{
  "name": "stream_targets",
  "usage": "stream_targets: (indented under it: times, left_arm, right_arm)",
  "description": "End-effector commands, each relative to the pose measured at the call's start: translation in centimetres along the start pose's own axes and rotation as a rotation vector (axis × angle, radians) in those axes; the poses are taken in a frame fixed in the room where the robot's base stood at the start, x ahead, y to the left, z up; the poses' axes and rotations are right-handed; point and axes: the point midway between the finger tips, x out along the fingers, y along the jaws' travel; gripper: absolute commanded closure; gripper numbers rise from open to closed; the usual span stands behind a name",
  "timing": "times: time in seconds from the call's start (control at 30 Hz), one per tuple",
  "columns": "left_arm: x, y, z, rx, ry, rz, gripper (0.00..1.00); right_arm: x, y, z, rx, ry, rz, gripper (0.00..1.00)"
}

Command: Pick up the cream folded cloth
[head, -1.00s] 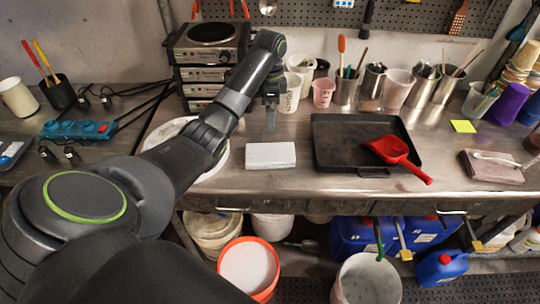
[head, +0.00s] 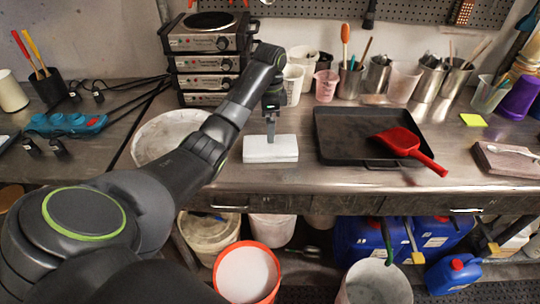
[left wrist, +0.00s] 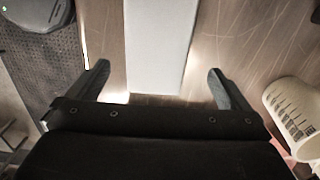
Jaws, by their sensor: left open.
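The cream folded cloth (head: 270,150) looks like a flat white block on the metal bench, left of the black tray. In the left wrist view the cloth (left wrist: 158,45) runs up the middle of the picture, between the two fingers. My left gripper (head: 271,136) points down at the cloth, with its fingertips at or just over the far part of it; I cannot tell if they touch it. In the left wrist view the left gripper (left wrist: 160,80) is open, with a finger on each side of the cloth and a gap on both sides. My right gripper is not in view.
A black tray (head: 335,145) with a red scoop (head: 402,142) lies right of the cloth. A white basin (head: 150,140) is to the left, partly behind my arm. Cups (head: 293,85) and stacked hot plates (head: 205,43) stand behind. Buckets are below the bench.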

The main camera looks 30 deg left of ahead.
Motion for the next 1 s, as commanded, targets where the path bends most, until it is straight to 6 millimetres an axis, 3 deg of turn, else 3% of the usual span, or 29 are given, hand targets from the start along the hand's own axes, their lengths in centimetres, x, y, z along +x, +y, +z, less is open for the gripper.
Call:
stream_targets:
  times: [0.53,0.83,1.0]
  left_arm:
    - [7.0,0.3,0.0,-0.001,-0.001,0.003,0.00]
    - [7.8,0.2,0.0,0.000,0.000,0.000,0.00]
    - [7.8,0.2,0.0,0.000,0.000,0.000,0.20]
  right_arm:
    - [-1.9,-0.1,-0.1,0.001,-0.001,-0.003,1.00]
    - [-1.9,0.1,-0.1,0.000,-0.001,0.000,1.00]
    - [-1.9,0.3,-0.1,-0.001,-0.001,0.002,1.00]
